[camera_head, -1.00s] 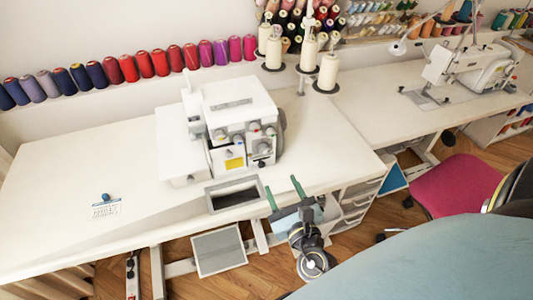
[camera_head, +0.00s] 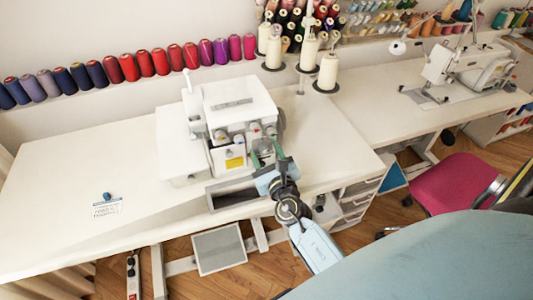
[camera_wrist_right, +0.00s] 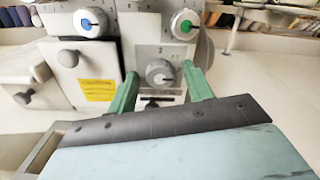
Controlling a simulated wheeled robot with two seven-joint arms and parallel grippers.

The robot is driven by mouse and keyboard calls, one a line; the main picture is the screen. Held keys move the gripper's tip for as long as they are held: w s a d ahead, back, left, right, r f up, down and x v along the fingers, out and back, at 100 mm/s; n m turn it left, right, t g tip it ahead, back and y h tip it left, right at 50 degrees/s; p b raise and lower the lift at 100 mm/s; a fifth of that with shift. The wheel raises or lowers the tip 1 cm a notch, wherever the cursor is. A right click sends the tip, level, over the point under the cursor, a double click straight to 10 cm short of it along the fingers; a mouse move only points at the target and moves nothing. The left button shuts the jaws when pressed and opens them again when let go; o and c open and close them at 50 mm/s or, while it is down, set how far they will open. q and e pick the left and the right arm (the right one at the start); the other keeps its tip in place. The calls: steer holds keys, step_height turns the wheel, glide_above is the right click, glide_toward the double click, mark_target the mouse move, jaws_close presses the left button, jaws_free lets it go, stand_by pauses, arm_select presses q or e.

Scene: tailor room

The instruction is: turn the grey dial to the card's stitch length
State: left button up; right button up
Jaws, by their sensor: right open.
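The grey dial (camera_wrist_right: 160,73) sits low on the front of the white sewing machine (camera_head: 236,100), below a green-ringed dial (camera_wrist_right: 185,25) and right of a blue-ringed dial (camera_wrist_right: 91,24). A dark mark shows on its face, but I cannot read its setting. My right gripper (camera_head: 267,156) is open in front of the machine. In the right wrist view, its green fingers appear either side of the grey dial; I cannot tell whether they reach around it. The card (camera_head: 107,209) lies on the table at left, its print too small to read. My left gripper is not in view.
A grey-rimmed recessed tray (camera_head: 229,193) lies in the table just below the machine. A dark blue object (camera_head: 107,196) sits at the card's top edge. Thread cones (camera_head: 328,71) stand behind right. The white table (camera_head: 80,165) is mostly clear at left.

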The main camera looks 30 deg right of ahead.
steer(key=c, duration=1)
